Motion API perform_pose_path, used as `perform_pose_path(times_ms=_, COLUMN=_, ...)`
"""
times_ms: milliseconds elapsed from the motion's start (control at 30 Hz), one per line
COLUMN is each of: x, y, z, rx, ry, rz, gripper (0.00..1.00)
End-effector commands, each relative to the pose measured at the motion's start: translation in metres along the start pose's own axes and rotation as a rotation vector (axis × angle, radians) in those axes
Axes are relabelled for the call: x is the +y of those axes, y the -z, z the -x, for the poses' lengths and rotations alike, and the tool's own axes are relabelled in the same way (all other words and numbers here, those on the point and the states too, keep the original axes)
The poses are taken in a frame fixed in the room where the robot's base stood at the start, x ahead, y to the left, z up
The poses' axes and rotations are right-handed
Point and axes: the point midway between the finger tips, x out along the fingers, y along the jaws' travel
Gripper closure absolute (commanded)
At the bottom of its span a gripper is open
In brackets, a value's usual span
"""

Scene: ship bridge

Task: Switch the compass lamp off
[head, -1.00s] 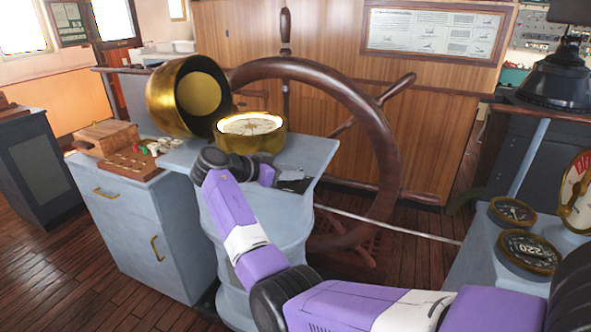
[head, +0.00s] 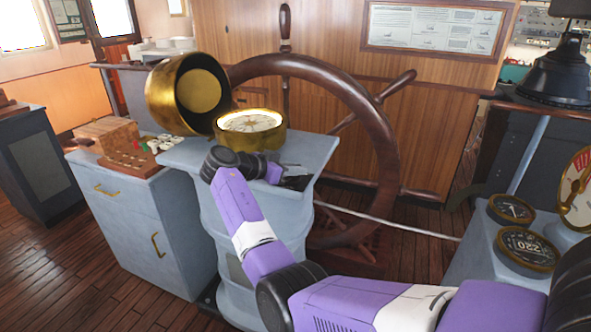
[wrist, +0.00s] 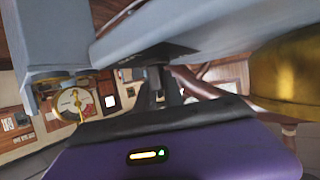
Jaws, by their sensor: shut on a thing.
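The brass compass (head: 249,136) sits on the blue-grey pedestal top (head: 312,150), its card brightly lit around the rim. Its brass hood (head: 160,92) is tipped open at the left. My gripper (head: 292,181) is at the pedestal top, just to the right of and nearer than the compass. In the wrist view my gripper's fingers (wrist: 163,84) are close together at a dark plate against the pedestal top (wrist: 200,30). They are shut on a small part there, which the fingers mostly hide. I cannot make out the lamp switch clearly. The compass's brass side (wrist: 290,75) shows at the right.
The wooden steering wheel (head: 378,120) stands right behind the pedestal. A cabinet (head: 125,215) with a wooden box (head: 108,135) adjoins at the left. A console (head: 480,250) with brass gauges (head: 526,247) is at the right. Open floor shows at the lower left.

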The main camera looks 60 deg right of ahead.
Motion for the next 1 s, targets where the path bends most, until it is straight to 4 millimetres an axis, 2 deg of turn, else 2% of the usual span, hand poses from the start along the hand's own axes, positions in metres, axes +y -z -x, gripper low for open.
perform_pose_path(times_ms=367, x=0.0007, y=0.0013, z=0.0007, rx=0.002, ry=0.157, rz=0.064, gripper=1.0)
perform_pose_path(times_ms=1000, x=-0.002, y=0.0048, z=0.0024, rx=0.002, ry=0.695, rz=0.287, gripper=1.0)
